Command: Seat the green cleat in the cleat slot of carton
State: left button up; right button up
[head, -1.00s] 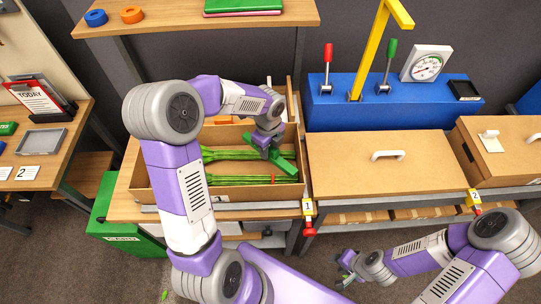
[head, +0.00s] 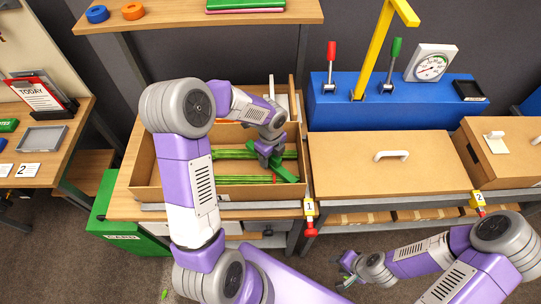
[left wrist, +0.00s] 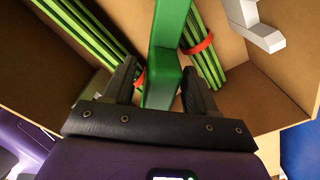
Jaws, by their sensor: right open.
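The green cleat (head: 287,173) is a green bar held at a slant over the right part of the open carton (head: 146,178) in the head view. My left gripper (head: 268,157) is shut on it. In the left wrist view the cleat (left wrist: 166,60) stands between the two fingers (left wrist: 160,92) and hides part of the carton's inside. Bunches of green stems (head: 230,181) lie below it. I cannot make out the cleat slot for certain. My right gripper (head: 347,270) is open and empty, low in front of the bench.
A white bracket-like part (left wrist: 254,22) shows by the carton wall in the left wrist view. A red band (left wrist: 198,45) wraps one stem bunch. To the right are a lidded carton (head: 380,160) and a blue console (head: 330,112) with levers. A shelf (head: 180,20) overhangs the back.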

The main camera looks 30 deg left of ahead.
pick_arm(q)
jog(key=shift+r, duration=0.2)
notch_tip(320, 180, up, 12)
jog(key=p, duration=0.2)
dwell(0.3)
dwell(0.4)
